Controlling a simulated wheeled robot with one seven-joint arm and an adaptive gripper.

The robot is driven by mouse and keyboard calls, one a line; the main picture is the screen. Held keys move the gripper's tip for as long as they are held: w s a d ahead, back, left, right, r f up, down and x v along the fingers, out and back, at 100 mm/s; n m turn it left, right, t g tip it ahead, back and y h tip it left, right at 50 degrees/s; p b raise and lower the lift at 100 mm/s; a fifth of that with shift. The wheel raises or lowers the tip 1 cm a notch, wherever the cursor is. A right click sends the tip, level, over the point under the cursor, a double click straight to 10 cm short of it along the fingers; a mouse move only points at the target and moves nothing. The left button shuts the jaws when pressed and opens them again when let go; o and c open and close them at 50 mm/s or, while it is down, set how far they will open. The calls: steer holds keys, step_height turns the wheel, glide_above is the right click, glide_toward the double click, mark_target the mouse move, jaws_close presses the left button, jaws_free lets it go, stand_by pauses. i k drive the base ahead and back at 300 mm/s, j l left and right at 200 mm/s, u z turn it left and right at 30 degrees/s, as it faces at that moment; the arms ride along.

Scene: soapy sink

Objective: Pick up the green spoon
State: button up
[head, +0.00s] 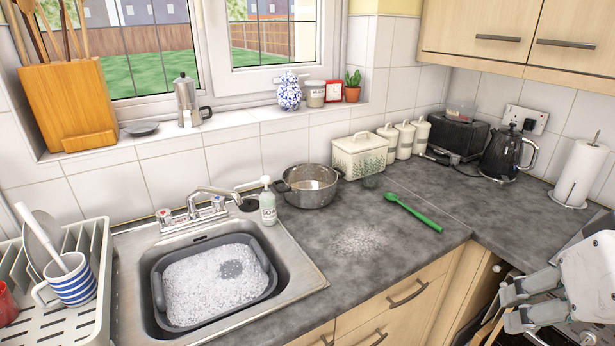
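The green spoon (414,213) lies flat on the dark grey countertop (330,261), to the right of the metal pot. One end points up-left and the other down-right, towards the counter's front edge. Nothing covers it. My gripper (508,308) is at the lower right, in front of the counter, well apart from the spoon. Its two fingers point left with a gap between them, and nothing shows between them.
A metal pot (308,186) and soap bottle (267,206) stand left of the spoon. A cream bread bin (358,158) and canisters stand behind it. The sink (298,282) holds a grey tub of suds. A pale crumb-like patch (360,241) lies nearby. Counter around the spoon is clear.

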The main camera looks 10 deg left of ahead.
mark_target(392, 197)
steer(key=u, duration=1.9)
steer(key=z, duration=1.9)
steer(key=k+u, duration=0.1)
steer(key=u, duration=1.75)
steer(key=l+z, duration=0.15)
steer(key=z, duration=0.25)
steer(key=i+l+z, duration=0.1)
steer(key=z, duration=0.3)
steer(key=i+l+z, duration=0.1)
steer(key=z, duration=0.35)
steer(key=i+l+z, duration=0.1)
steer(key=z, duration=0.3)
steer(key=l, duration=0.1)
